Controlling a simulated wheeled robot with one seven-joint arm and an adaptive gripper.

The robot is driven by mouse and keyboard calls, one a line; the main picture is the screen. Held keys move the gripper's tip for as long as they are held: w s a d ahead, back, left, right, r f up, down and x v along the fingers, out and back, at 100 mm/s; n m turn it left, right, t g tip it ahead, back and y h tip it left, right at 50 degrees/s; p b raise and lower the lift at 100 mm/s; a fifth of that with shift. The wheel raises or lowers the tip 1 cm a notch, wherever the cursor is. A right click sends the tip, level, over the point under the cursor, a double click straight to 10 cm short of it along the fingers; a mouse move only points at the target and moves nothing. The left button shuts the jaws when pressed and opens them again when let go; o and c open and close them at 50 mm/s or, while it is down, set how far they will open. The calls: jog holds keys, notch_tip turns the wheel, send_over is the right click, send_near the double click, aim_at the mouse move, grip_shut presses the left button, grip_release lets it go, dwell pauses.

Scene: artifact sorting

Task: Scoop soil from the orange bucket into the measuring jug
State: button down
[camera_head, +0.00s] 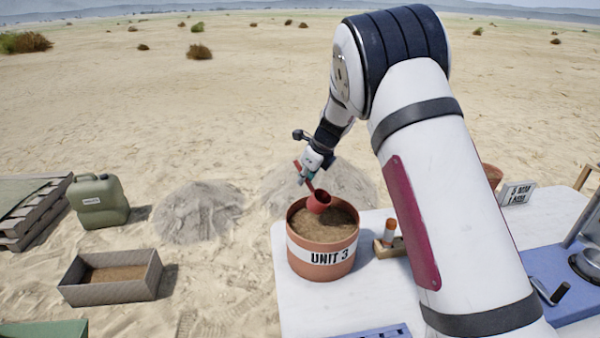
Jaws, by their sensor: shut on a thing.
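The orange bucket (307,271), labelled "UNIT 3", stands upright on the white table and is nearly full of brown soil (338,229). My gripper (307,176) is above and behind the bucket, shut on the handle of a red scoop (319,202). The scoop's cup is at the bucket's mouth, over or touching the soil; I cannot tell which. Whether the cup holds soil cannot be seen. I cannot make out the measuring jug; my arm covers the middle of the table.
A small wooden holder (389,249) with an orange-capped item stands right of the bucket. Behind my arm are another orange container (492,175) and a sign (517,193). A blue mat (553,272) lies at right. A soil box (110,291) and green jerrycan (99,207) stand on the sand.

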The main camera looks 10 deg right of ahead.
jog(key=shift+s+d+f+t+y, duration=0.3)
jog(key=shift+s+d+f+y, duration=0.15)
jog(key=shift+d, duration=0.2)
jog(key=shift+f, duration=0.5)
jog(key=shift+s+d+f+b, duration=0.2)
jog(key=shift+d+f+b, duration=0.05)
jog(key=shift+f, duration=1.3)
jog(key=shift+s+d+f+b, duration=0.15)
jog(key=shift+d+f+b, duration=0.05)
jog(key=shift+f, duration=1.35)
jog(key=shift+s+d+f+b, duration=0.2)
jog(key=shift+d+f+b, duration=0.05)
jog(key=shift+f, duration=1.3)
jog(key=shift+w+a+f, duration=0.1)
notch_tip(320, 180, up, 9)
jog(key=p, duration=0.2)
send_over(313, 210)
jog(key=w, duration=0.5)
jog(key=shift+s+a, duration=0.25)
jog(key=shift+a, duration=0.05)
jog(key=shift+w+a+f+g+h+b, duration=0.25)
jog(key=shift+a+g+h+b, duration=0.2)
jog(key=shift+g+h+b, duration=0.3)
jog(key=shift+w+a+g+h+b, duration=0.25)
jog(key=shift+g+h+b, duration=0.3)
jog(key=shift+h+b, duration=0.25)
jog(key=shift+w+a+g+h+b, duration=0.25)
jog(key=shift+g+h+b, duration=0.25)
jog(key=shift+h+b, duration=0.25)
